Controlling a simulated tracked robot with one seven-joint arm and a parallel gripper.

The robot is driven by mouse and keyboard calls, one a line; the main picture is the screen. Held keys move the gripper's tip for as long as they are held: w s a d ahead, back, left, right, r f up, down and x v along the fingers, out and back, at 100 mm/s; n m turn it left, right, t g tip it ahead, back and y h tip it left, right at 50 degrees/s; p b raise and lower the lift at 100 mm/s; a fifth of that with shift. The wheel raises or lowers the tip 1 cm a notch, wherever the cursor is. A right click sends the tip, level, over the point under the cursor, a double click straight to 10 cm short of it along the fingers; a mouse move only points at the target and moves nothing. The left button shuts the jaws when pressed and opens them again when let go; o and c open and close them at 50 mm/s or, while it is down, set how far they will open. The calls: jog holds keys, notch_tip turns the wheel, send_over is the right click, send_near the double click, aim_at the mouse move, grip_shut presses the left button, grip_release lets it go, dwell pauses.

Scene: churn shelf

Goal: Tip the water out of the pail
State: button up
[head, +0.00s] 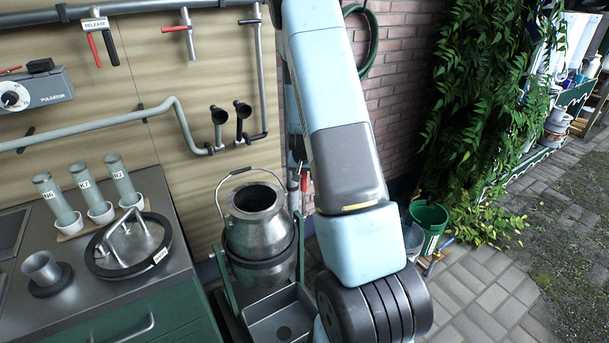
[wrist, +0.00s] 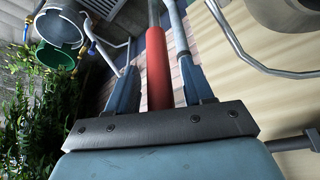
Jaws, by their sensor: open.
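A steel pail (head: 258,228) with a round open mouth and a raised wire bail stands upright in a green cradle (head: 299,262) in the head view. No water can be made out inside it. Its lower side and bail show at the top right of the wrist view (wrist: 286,22). My gripper (wrist: 158,68) is open in the wrist view. A red handle (wrist: 157,75) on a grey rod lies between its two blue fingers, with a gap on each side. In the head view my arm hides most of this spot; a bit of the red handle (head: 304,182) shows beside the cradle.
A grey sink tray (head: 290,318) sits in front of the cradle. A bench (head: 185,275) with tubes and a ring-shaped lid stands at left. A green bucket (head: 430,222) and a grey bucket (head: 411,238) stand behind my arm at right. Pipes run along the wall.

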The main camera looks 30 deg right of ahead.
grip_shut()
dwell(0.5)
jog(key=shift+d, duration=0.15)
